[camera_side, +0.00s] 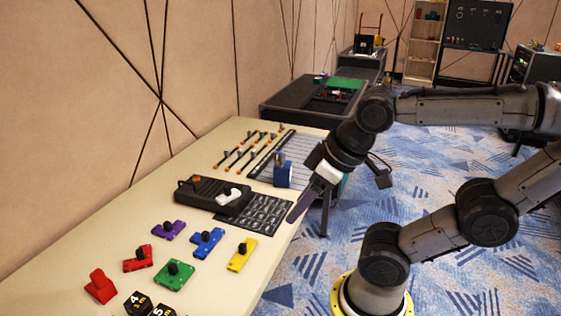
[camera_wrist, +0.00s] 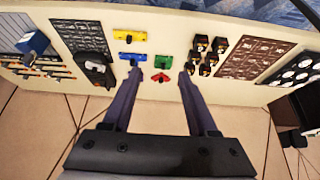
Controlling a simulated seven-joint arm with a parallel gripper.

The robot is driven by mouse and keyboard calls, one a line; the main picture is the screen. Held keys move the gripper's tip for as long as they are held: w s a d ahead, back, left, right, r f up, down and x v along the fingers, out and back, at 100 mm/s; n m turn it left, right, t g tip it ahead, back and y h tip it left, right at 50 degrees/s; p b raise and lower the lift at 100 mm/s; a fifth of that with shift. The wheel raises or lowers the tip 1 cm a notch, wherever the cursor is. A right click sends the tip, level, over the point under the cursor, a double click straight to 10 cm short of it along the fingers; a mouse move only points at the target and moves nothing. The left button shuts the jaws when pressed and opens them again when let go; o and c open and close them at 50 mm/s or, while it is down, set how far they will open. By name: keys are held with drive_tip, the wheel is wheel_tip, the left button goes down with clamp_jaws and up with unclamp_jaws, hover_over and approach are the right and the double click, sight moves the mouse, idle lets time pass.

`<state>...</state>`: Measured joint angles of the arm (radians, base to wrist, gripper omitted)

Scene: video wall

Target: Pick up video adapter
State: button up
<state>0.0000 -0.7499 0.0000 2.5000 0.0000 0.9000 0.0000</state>
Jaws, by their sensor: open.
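My gripper (camera_side: 293,215) is open and empty, held over the table's right edge beside a dark patterned mat; its two purple fingers also show in the wrist view (camera_wrist: 160,76). I cannot tell for sure which thing is the video adapter. A black device (camera_side: 195,186) with an orange spot and a light grey piece (camera_side: 229,192) at its right end lies left of the gripper; the device shows at left in the wrist view (camera_wrist: 97,70). Small knobbed pieces lie nearer the side camera: purple (camera_side: 169,230), blue (camera_side: 208,241), yellow (camera_side: 241,256), green (camera_side: 174,274) and red (camera_side: 137,259).
The dark mat (camera_side: 264,214) lies beside the black device. A blue padlock-like block (camera_side: 283,174) and several thin orange-tipped tools (camera_side: 247,148) are farther back. Black numbered cubes (camera_side: 140,303) and a red block (camera_side: 100,286) are at the near end. A wall borders the table's left side.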

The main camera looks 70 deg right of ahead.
drive_tip(key=shift+o, duration=0.5)
